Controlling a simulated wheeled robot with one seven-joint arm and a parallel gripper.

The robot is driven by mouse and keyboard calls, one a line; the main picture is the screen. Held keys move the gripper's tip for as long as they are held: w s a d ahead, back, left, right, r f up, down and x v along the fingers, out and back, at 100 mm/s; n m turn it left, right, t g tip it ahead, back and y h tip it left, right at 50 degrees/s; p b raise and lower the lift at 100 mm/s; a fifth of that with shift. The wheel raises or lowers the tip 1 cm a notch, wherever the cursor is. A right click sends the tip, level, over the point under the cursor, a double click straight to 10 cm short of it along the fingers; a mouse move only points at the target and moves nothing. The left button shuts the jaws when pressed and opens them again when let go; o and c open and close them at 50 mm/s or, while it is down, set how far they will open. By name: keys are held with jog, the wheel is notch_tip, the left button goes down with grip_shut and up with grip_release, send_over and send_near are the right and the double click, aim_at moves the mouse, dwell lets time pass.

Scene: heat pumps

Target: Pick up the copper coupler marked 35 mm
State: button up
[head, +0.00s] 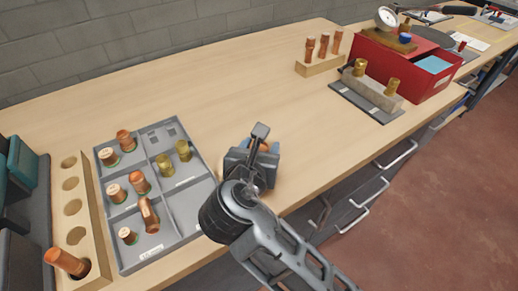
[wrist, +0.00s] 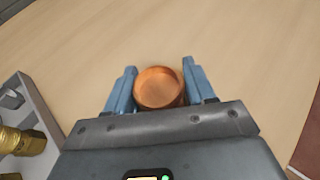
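My gripper (head: 262,143) is over the bench just right of the grey tray. In the wrist view its two blue fingers (wrist: 159,82) stand on either side of a round copper piece (wrist: 159,86). Little or no gap shows at its sides, and I cannot tell whether the fingers press on it. The copper piece is mostly hidden behind my gripper in the head view. No 35 mm mark is readable on it. Other copper fittings (head: 139,182) stand in the grey tray's left compartments, and one copper piece (head: 149,214) leans there. Their size marks are too small to read.
The grey divided tray (head: 205,200) also holds brass fittings (head: 183,151). A wooden block with holes (head: 72,207) at left holds one tilted copper piece (head: 67,262). A copper rack (head: 320,66), brass parts and a red box (head: 385,62) stand farther right. The bench middle is clear.

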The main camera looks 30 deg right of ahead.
jog(key=c, duration=0.6)
jog(key=shift+r, duration=0.15)
